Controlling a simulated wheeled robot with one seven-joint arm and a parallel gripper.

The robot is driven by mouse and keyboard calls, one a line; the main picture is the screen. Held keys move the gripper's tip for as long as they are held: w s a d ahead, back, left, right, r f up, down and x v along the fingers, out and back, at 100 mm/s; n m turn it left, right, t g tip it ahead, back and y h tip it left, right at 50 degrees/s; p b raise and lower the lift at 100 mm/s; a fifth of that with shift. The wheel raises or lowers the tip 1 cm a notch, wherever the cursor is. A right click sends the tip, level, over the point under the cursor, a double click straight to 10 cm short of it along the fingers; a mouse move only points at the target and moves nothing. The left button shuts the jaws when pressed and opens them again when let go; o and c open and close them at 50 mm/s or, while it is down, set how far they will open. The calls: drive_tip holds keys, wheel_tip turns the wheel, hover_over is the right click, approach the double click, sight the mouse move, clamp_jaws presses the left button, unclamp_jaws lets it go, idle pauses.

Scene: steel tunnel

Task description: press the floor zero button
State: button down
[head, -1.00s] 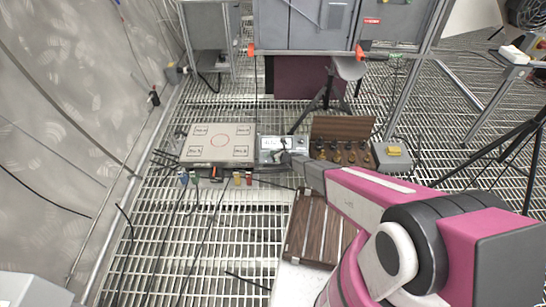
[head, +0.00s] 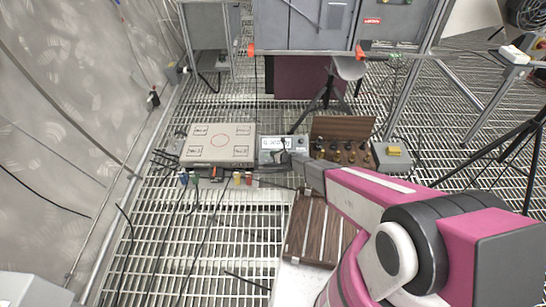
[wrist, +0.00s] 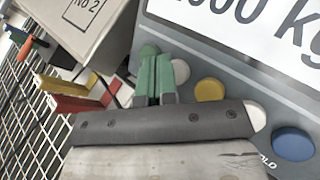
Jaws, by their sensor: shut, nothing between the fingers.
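The floor scale's indicator (head: 270,143) is a grey box with a lit display, right of the flat scale platform (head: 219,157). In the wrist view, its display (wrist: 245,25) reads "kg" after zeros. A slanted row of round buttons lies below it: green (wrist: 149,50), grey (wrist: 181,71), yellow (wrist: 209,90), white (wrist: 256,116) and blue (wrist: 293,144). I cannot tell which is zero; the printing by the blue one is cut off. My gripper (wrist: 156,68) is shut and empty, its green fingers over the green and grey buttons. Contact is unclear. My gripper (head: 287,152) also shows in the head view.
A wooden box with several dark knobs or weights (head: 343,148) stands close right of the indicator. Coloured connectors (head: 237,177) and cables lie in front of the platform. A tripod (head: 327,103) stands behind.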

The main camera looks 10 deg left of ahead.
drive_tip(key=s+r, duration=0.3)
drive_tip(key=r, duration=0.2)
drive_tip(key=shift+s+d, duration=0.2)
drive_tip(key=shift+d, duration=0.15)
idle(0.8)
drive_tip(key=s+d+r+n+g+h, duration=0.15)
drive_tip(key=s+d+r+n, duration=0.25)
drive_tip(key=d+r+n, duration=0.55)
drive_tip(key=s+d+r+n+g, duration=0.3)
drive_tip(key=d+r+n, duration=0.25)
drive_tip(key=r, duration=0.65)
drive_tip(key=s+d+r+n+h, duration=0.3)
drive_tip(key=s+d+r, duration=0.2)
drive_tip(key=d, duration=0.4)
drive_tip(key=s+d+r+n+g+h, duration=0.1)
drive_tip(key=s+d+r+n+h, duration=0.2)
drive_tip(key=s+d+r, duration=0.3)
drive_tip(key=s+d+r+n+g+h, duration=0.1)
drive_tip(key=s+d+r+n+h, duration=0.3)
drive_tip(key=d, duration=0.9)
drive_tip(key=shift+s+d+r+n, duration=0.35)
drive_tip(key=shift+s+r+n, duration=0.25)
drive_tip(key=shift+s+r, duration=0.2)
